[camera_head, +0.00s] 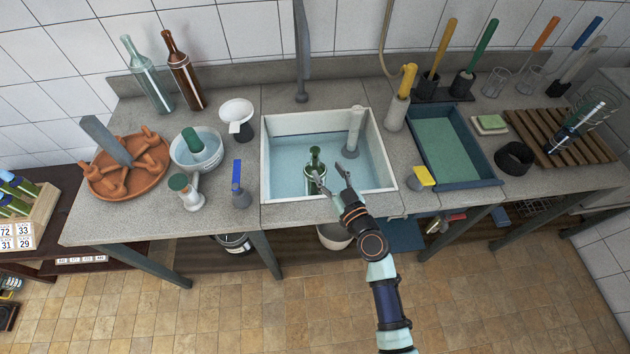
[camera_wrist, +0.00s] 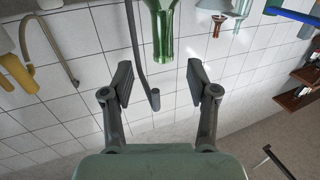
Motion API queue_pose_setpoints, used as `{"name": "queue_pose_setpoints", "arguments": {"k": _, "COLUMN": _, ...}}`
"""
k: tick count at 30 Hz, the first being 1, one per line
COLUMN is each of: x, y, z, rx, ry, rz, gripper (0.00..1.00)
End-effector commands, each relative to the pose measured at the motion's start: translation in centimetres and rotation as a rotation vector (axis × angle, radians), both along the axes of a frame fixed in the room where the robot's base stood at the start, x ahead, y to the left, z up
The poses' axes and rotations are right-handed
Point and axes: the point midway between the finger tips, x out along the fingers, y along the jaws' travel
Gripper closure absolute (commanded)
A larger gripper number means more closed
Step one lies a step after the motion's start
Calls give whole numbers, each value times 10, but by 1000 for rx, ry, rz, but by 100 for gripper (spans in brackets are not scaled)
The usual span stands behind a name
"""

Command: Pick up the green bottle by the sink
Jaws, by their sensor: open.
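A green bottle (camera_head: 314,160) stands upright in the sink basin (camera_head: 268,150), toward its front middle. In the wrist view its neck (camera_wrist: 163,45) shows upside down, mouth downward, in line with the gap between my fingers and seemingly beyond their tips. My gripper (camera_head: 331,177) is over the front part of the sink, just right of the bottle; it also shows in the wrist view (camera_wrist: 158,80). The jaws are open and nothing is between them. In the head view the left finger lies close to the bottle; I cannot tell whether they touch.
A pale green bottle (camera_head: 148,75) and a brown bottle (camera_head: 183,70) stand at the back left of the counter. A faucet (camera_head: 301,50) hangs over the sink's back. A grey-white cylinder (camera_head: 354,130) stands in the sink, right of the bottle. A blue tray (camera_head: 487,183) lies farther right.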

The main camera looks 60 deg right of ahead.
Motion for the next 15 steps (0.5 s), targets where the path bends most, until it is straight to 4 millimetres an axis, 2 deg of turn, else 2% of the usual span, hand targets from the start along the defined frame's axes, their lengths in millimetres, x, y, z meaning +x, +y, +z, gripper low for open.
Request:
{"name": "queue_pose_setpoints", "arguments": {"k": 7, "x": 20, "y": -13, "z": 1, "rx": -1, "ry": 0, "rz": 5, "gripper": 41}}
{"name": "queue_pose_setpoints", "arguments": {"k": 11, "x": 24, "y": -17, "z": 1, "rx": -1, "ry": -1, "rz": 5, "gripper": 41}}
{"name": "queue_pose_setpoints", "arguments": {"k": 15, "x": 42, "y": -30, "z": 5, "rx": -1, "ry": -2, "rz": 7, "gripper": 41}}
